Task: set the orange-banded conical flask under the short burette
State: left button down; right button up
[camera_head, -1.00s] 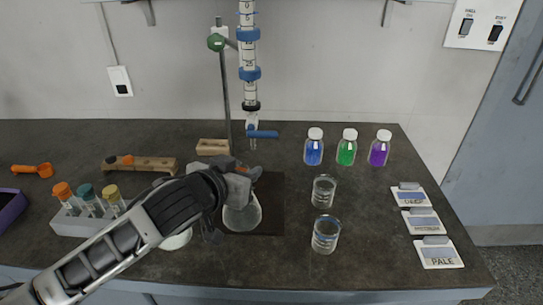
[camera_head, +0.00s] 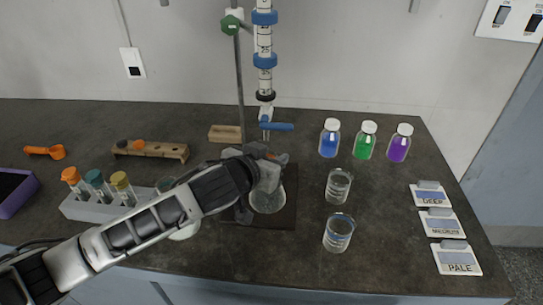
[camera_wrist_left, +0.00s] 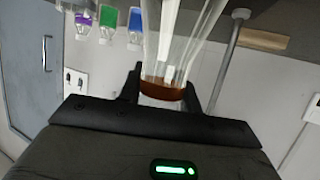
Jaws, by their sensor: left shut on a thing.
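My left gripper (camera_head: 268,166) is shut on the neck of a clear conical flask (camera_head: 268,201), which is upright. In the left wrist view, the flask's orange-brown band (camera_wrist_left: 162,86) shows between the gripper fingers (camera_wrist_left: 164,97). The flask is over the dark base plate (camera_head: 284,222) of the burette stand; I cannot tell whether it touches the plate. One burette (camera_head: 265,60) with blue clamps and a blue tap (camera_head: 277,126) hangs above and roughly in line with the flask in the head view. Gripper and wrist hide the flask's top. My right gripper is not in view.
Two glass beakers (camera_head: 338,186) (camera_head: 338,234) stand right of the plate. Blue (camera_head: 329,141), green (camera_head: 364,143) and purple (camera_head: 399,146) bottles stand behind them. A tube rack (camera_head: 85,208) is at left, near my arm. Label cards (camera_head: 456,260) lie at far right.

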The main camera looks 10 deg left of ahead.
pick_arm(q)
jog(key=shift+f, duration=0.1)
jog(key=c, duration=1)
grip_release()
jog(key=shift+o, duration=0.2)
jog(key=shift+r, duration=0.2)
jog(key=shift+s, duration=0.25)
jog(key=b+v, duration=0.1)
jog(key=v, duration=1)
jog(key=shift+s+r, duration=0.15)
jog(key=shift+s, duration=0.05)
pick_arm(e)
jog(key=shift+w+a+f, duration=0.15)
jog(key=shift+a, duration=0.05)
